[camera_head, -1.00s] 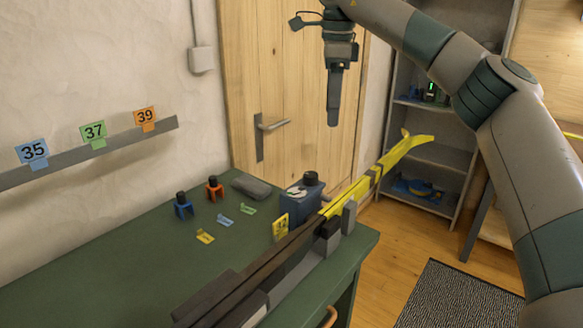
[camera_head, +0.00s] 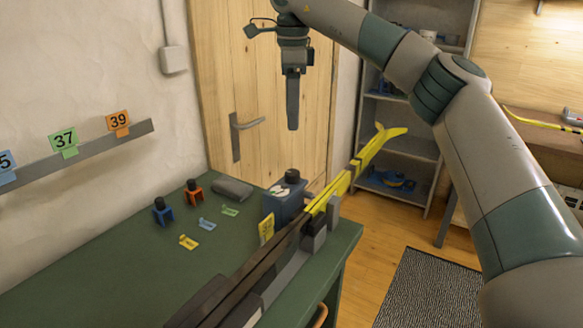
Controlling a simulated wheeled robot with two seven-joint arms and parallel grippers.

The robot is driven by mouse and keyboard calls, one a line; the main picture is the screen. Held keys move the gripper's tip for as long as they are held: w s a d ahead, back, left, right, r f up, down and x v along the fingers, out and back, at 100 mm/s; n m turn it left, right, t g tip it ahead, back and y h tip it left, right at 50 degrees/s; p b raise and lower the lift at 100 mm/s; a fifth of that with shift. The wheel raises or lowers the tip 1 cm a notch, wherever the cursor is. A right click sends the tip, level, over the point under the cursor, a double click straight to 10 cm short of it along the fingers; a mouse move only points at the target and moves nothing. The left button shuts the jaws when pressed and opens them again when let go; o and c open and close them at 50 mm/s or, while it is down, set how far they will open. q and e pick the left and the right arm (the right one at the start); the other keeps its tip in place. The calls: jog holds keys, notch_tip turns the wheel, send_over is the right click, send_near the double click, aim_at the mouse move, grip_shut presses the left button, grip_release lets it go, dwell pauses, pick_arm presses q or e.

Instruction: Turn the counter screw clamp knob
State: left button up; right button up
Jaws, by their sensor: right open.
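A dark blue box-shaped unit (camera_head: 285,205) with a black round knob (camera_head: 292,175) on top stands near the far right end of the green counter. A small blue clamp-like piece (camera_head: 163,214) and a small orange one (camera_head: 194,194), each with a black knob, stand to its left. I cannot tell for sure which knob is the screw clamp's. My right gripper (camera_head: 292,126) points down in front of the door, above the box's knob in the picture and apart from it. It is open and empty, with its fingers seen nearly edge-on. My left gripper is out of view.
A yellow and dark ski (camera_head: 352,168) lies in a holder along the counter's (camera_head: 100,285) right edge, its tip sticking out past the end. Small coloured tags and a grey block (camera_head: 233,188) lie on the counter. A rail (camera_head: 90,152) with numbered tags runs along the left wall.

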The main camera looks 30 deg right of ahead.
send_near(292, 172)
notch_tip(292, 172, down, 8)
jog(key=shift+w+r+p, duration=0.15)
jog(key=shift+p, duration=1.1)
jog(key=shift+f, duration=0.45)
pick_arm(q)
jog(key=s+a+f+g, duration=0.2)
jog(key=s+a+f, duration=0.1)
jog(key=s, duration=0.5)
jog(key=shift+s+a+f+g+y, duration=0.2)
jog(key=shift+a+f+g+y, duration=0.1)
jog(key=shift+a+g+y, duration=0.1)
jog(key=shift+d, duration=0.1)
pick_arm(e)
jog(key=c, duration=1)
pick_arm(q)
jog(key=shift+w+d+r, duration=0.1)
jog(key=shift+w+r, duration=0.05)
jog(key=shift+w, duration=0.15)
pick_arm(e)
jog(key=shift+c, duration=0.2)
